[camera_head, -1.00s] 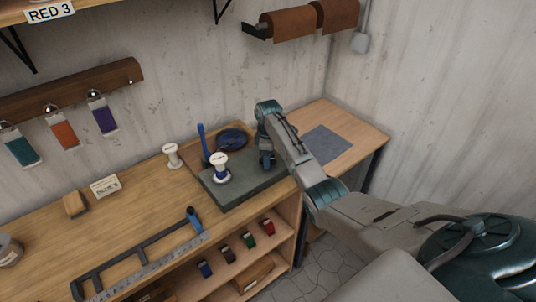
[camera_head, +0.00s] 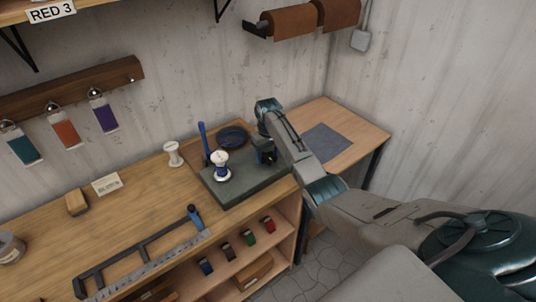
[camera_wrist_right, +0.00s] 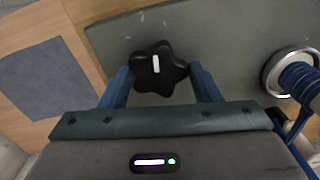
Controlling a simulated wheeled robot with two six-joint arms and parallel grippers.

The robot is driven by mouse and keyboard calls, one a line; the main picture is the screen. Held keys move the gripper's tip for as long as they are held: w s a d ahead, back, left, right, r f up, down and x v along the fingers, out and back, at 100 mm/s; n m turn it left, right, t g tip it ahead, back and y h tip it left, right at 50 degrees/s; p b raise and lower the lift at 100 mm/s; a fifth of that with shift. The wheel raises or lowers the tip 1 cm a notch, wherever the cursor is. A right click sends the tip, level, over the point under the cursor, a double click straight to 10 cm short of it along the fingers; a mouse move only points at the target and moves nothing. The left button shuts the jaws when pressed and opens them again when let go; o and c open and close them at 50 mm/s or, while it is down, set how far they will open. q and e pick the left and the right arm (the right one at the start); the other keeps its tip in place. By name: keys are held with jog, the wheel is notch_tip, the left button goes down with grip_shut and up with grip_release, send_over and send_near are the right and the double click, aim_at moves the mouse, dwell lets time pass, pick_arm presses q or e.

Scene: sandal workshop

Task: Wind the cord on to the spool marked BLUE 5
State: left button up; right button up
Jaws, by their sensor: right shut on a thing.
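A white spool (camera_head: 221,173) with blue cord stands upright on a grey-green block (camera_head: 240,190). In the right wrist view the cord (camera_wrist_right: 300,78) shows below the spool's pale metal-rimmed top, at the right edge. My right gripper (camera_head: 266,154) is over the block's right part. In the right wrist view it (camera_wrist_right: 161,84) is shut on a black star-shaped knob (camera_wrist_right: 158,68) with a white mark, between its blue fingers. Any mark on the spool is too small to read. My left gripper is out of view.
A blue upright rod (camera_head: 204,140) and an empty-looking white spool (camera_head: 174,154) stand left of the coil. A small card (camera_head: 107,184), a wooden block (camera_head: 76,203) and a black frame with a ruler (camera_head: 140,258) lie further left. A grey mat (camera_head: 327,142) lies at right.

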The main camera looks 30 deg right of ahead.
aim_at(268, 156)
jog(key=m, duration=1.2)
jog(key=shift+w+d, duration=0.1)
dwell(0.4)
jog(key=shift+r, duration=0.1)
jog(key=o, duration=1)
notch_tip(268, 156, up, 11)
jog(key=b, duration=0.4)
